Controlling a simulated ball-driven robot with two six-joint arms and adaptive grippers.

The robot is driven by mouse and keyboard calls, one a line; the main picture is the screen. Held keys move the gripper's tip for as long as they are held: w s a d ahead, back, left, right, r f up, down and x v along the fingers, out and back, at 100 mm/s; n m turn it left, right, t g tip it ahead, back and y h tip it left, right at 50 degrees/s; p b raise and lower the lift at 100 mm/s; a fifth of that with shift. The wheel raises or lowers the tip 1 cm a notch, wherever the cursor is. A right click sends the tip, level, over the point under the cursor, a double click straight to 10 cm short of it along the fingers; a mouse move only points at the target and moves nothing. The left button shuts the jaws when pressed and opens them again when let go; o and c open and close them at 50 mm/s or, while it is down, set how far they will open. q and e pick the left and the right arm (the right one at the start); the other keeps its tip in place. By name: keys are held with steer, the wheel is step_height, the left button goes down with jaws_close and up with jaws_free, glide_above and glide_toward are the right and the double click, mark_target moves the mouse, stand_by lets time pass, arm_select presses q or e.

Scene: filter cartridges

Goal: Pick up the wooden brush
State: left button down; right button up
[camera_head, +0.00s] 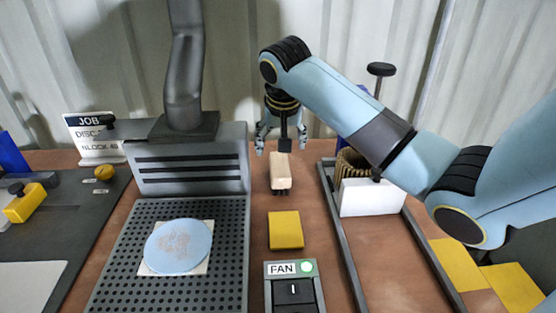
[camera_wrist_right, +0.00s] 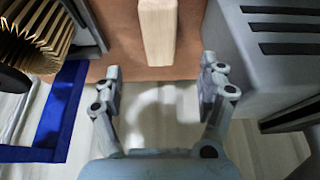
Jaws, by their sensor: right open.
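The wooden brush (camera_head: 280,172) shows as a pale wooden block on the brown bench top, between the grey vented unit and the rail on the right. My right gripper (camera_head: 281,147) is open and empty at the far end of the brush. In the right wrist view the wooden brush (camera_wrist_right: 158,30) lies ahead of the right gripper (camera_wrist_right: 160,72), in line with the gap between the fingers and apart from them. My left gripper is not in view.
The grey vented unit (camera_head: 190,165) stands close left of the brush. A pleated filter (camera_head: 351,164) and a white block (camera_head: 370,197) stand on the right. A yellow pad (camera_head: 286,230) and a FAN switch box (camera_head: 294,292) lie nearer. A blue disc (camera_head: 178,246) rests on the perforated plate.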

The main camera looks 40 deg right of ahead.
mark_target(280, 165)
steer(key=x, duration=0.4)
steer(key=shift+f, duration=0.35)
steer(key=x, duration=0.5)
steer(key=shift+d+f, duration=0.1)
steer(key=shift+f, duration=0.1)
steer(key=shift+w+f, duration=0.1)
steer(key=shift+f, duration=0.1)
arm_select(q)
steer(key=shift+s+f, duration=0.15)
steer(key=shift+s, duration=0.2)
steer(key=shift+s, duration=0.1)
arm_select(e)
steer(key=shift+f, duration=0.25)
steer(key=shift+c, duration=0.3)
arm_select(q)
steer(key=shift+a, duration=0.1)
arm_select(e)
steer(key=c, duration=1.3)
